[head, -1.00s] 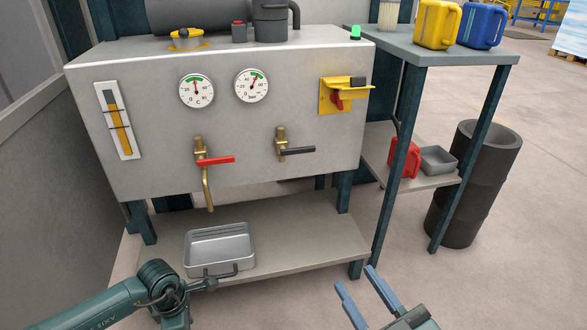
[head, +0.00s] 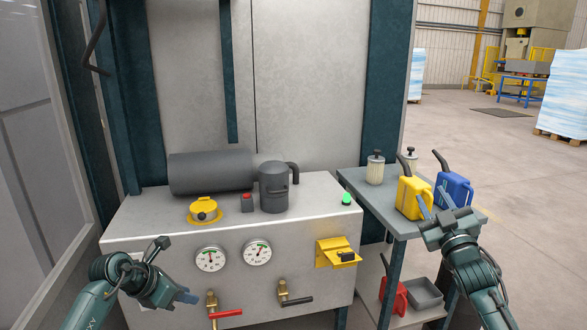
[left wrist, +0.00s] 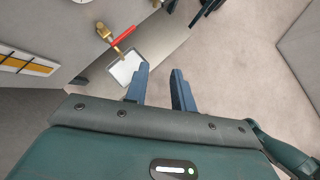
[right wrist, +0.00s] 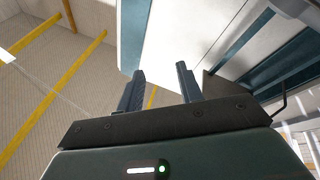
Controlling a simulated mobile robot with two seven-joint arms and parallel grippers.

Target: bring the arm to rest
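My left gripper (head: 188,298) is in front of the grey tank's front face, low at the left in the head view. In the left wrist view its two blue fingers (left wrist: 160,80) stand apart with nothing between them. My right gripper (head: 434,200) points upward at the right of the head view. It overlaps the yellow can (head: 411,190) and the blue can (head: 456,185) in the picture; contact is not evident. In the right wrist view its fingers (right wrist: 160,78) are apart and empty, with wall and ceiling behind.
A side table (head: 375,208) holds cans and filters. A red can (head: 398,298) is on its lower shelf. Open floor lies at the right.

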